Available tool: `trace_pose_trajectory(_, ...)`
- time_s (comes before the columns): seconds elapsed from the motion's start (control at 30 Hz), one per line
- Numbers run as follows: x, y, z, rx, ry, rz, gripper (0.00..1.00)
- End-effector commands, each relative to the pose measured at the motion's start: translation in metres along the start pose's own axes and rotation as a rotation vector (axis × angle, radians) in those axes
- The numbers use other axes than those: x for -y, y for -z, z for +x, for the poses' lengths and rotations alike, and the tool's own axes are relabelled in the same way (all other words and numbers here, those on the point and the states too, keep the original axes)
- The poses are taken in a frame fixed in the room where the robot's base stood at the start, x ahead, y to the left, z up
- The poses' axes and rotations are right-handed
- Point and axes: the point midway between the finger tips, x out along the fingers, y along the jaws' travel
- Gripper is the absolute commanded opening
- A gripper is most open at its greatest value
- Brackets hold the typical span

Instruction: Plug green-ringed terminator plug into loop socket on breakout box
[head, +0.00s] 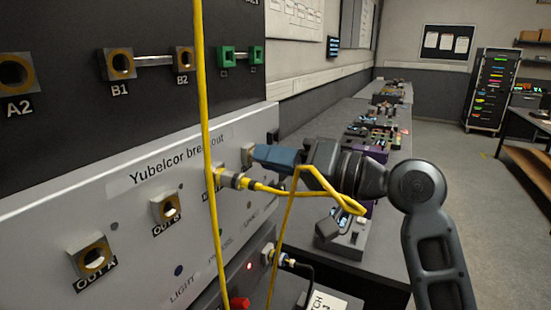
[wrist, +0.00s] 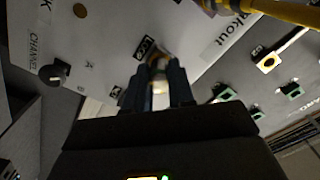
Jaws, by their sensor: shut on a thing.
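My gripper (head: 258,154) is at the right part of the breakout box (head: 130,215), its blue fingers pointing at the panel. In the wrist view the fingers (wrist: 162,75) are shut on a small pale plug (wrist: 160,87). No green ring can be made out on it. The plug lines up with a tan-rimmed socket (wrist: 158,57) beside a small black label, taken to be the loop socket. Its block (head: 248,153) shows at the fingertips in the head view. Plug and socket look very close or touching; I cannot tell how deep the plug sits.
A yellow cable's plug (head: 232,180) sits in a socket just below left of my gripper, its cable looping under my wrist. Another yellow cable (head: 204,100) hangs down in front of the panel. OUT B (head: 165,207) and OUT A (head: 92,257) are empty.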

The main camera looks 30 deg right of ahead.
Motion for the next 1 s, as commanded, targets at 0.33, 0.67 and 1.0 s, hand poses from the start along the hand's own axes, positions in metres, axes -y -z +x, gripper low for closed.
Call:
trace_pose_trajectory(0.33, 0.0001, 0.0005, 0.0052, -0.001, 0.000, -0.001, 0.00)
trace_pose_trajectory(0.67, 0.0019, 0.0018, 0.0055, -0.001, 0.000, 0.056, 0.00)
trace_pose_trajectory(1.0, 0.0017, 0.0016, 0.0064, 0.000, 0.000, 0.153, 0.00)
